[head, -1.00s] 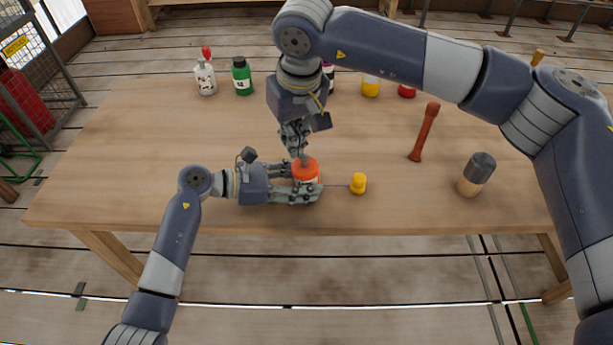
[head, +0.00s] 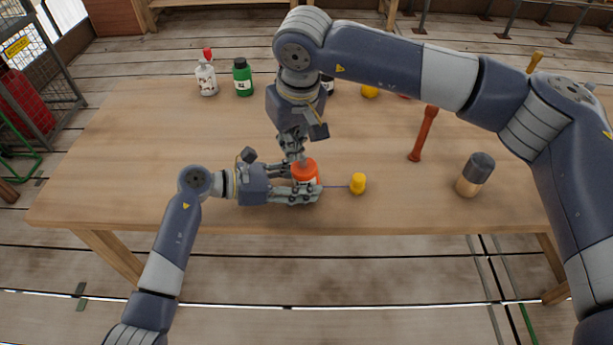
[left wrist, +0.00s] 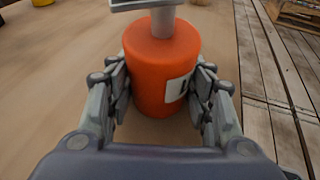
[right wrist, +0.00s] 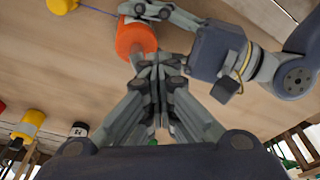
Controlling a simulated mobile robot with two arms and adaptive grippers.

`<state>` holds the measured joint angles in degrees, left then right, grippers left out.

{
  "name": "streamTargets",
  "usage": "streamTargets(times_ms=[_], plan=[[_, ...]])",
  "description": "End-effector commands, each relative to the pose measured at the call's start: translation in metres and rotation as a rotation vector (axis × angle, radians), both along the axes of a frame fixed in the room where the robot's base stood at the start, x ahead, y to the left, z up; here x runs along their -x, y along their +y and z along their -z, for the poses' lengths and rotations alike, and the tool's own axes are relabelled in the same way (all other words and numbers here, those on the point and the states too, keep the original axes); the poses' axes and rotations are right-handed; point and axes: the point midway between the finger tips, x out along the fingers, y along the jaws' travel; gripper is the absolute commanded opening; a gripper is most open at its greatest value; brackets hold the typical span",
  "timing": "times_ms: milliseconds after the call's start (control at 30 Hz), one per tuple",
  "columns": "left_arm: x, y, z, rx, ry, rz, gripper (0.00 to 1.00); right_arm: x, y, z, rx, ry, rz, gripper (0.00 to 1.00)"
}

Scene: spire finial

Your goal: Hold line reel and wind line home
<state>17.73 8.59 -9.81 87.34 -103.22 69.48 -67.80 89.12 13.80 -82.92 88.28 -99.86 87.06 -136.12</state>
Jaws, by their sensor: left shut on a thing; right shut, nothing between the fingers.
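The orange line reel (head: 305,171) stands upright near the front edge of the table. My left gripper (head: 307,190) is shut on it, with fingers on both sides of the orange body (left wrist: 160,75) in the left wrist view. A grey crank (left wrist: 163,20) rises from the reel's top there. My right gripper (head: 295,157) points down at the reel's top from behind. Its fingers (right wrist: 158,68) are closed together with nothing between them, beside the reel (right wrist: 136,38); contact with the crank is unclear. A thin blue line (head: 337,187) runs from the reel to a yellow bob (head: 358,184).
A white bottle with a red top (head: 206,76) and a green bottle (head: 242,77) are at the back left. The left of the table (head: 125,150) is clear.

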Motion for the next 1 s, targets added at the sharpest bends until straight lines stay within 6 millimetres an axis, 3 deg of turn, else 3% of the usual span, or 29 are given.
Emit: streamTargets(times_ms=[33, 1000], plan=[[0.001, -0.002, -0.001, 0.005, -0.006, 0.009, 0.35, 0.005, -0.008, 0.021, 0.032, 0.034, 0.008, 0.0], [0.001, 0.0, 0.002, -0.002, 0.001, 0.004, 0.34, -0.014, -0.009, 0.014, 0.022, 0.02, 0.005, 0.0]])
